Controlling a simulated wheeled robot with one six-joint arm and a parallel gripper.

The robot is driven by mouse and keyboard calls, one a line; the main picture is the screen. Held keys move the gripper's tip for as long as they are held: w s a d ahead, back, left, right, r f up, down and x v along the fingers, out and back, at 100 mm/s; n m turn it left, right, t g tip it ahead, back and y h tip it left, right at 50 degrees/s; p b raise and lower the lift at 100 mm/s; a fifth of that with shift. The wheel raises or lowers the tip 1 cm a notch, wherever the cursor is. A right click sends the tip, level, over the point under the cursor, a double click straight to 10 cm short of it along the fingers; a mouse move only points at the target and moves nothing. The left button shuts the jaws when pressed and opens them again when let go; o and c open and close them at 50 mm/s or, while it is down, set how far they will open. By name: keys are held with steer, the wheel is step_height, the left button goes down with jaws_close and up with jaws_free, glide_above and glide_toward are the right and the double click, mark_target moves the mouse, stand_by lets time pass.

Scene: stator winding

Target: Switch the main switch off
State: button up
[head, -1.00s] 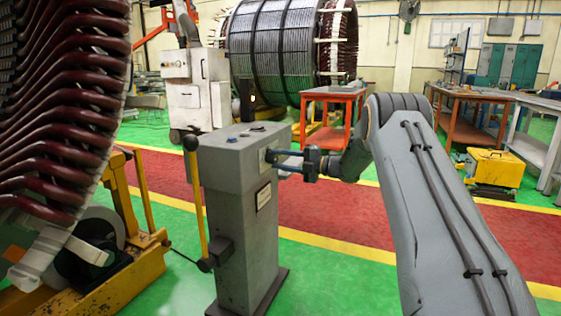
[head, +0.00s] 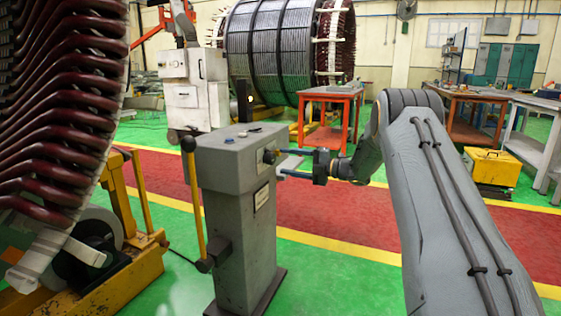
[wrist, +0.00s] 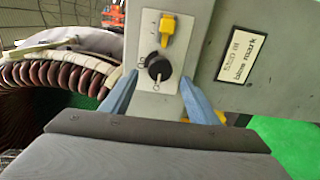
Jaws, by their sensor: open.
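The main switch is a black rotary knob (wrist: 159,68) on a pale plate (wrist: 149,45) on the side of the grey control pedestal (head: 237,175). A pale line on the knob points toward the bottom of the wrist view, near a small round mark. The knob also shows in the head view (head: 269,156). My gripper (head: 282,163) is open and empty, in front of the plate and apart from the knob. In the wrist view its blue fingers (wrist: 158,88) stand to either side of the knob.
A yellow part (wrist: 167,31) sits on the plate above the knob in the wrist view. A label (wrist: 246,56) is beside the plate. A yellow lever (head: 195,205) stands left of the pedestal. A large stator (head: 60,120) is farther left.

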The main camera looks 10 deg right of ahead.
steer(key=v, duration=0.3)
steer(key=shift+s+d, duration=0.2)
